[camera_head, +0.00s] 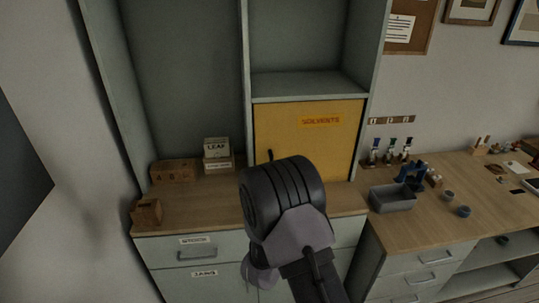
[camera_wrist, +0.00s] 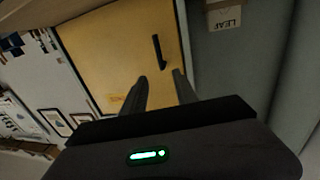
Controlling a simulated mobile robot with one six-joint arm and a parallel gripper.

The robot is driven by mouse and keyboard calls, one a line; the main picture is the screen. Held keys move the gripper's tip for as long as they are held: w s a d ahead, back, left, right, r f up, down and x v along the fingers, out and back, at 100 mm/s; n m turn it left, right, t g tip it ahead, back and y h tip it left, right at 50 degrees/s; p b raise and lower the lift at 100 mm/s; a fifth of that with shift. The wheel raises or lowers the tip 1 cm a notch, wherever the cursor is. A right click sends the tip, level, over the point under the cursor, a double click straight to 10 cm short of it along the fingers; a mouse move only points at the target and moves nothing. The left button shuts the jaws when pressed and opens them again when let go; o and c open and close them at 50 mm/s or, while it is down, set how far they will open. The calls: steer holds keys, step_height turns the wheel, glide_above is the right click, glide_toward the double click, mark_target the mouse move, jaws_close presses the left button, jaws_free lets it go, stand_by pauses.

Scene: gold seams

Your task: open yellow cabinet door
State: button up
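The yellow cabinet door (camera_head: 310,135), labelled SOLVENTS, is closed in the middle of the head view. It also fills the upper middle of the wrist view (camera_wrist: 110,60), upside down. Its dark bar handle (camera_head: 270,155) shows just above my arm in the head view. In the wrist view the handle (camera_wrist: 158,50) lies beyond my fingertips, between their lines. My gripper (camera_wrist: 160,75) is open and empty, its two fingers apart and pointing at the door. I cannot see contact with the handle. In the head view my own wrist hides the fingers and the door's lower left part.
Left of the door, a white LEAF box (camera_head: 216,148) and wooden boxes (camera_head: 175,171) stand on the counter (camera_head: 195,205). Right of it, a grey bin (camera_head: 393,199) and a blue tool (camera_head: 411,176) stand on the lower bench. An open shelf (camera_head: 305,85) is above the door.

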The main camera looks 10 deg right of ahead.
steer(key=w+d, duration=0.1)
steer(key=w, duration=0.4)
steer(key=w+d, duration=0.1)
steer(key=w, duration=0.5)
steer(key=w+d, duration=0.1)
steer(key=w, duration=0.4)
steer(key=shift+w+d, duration=0.25)
jaws_close()
stand_by(0.4)
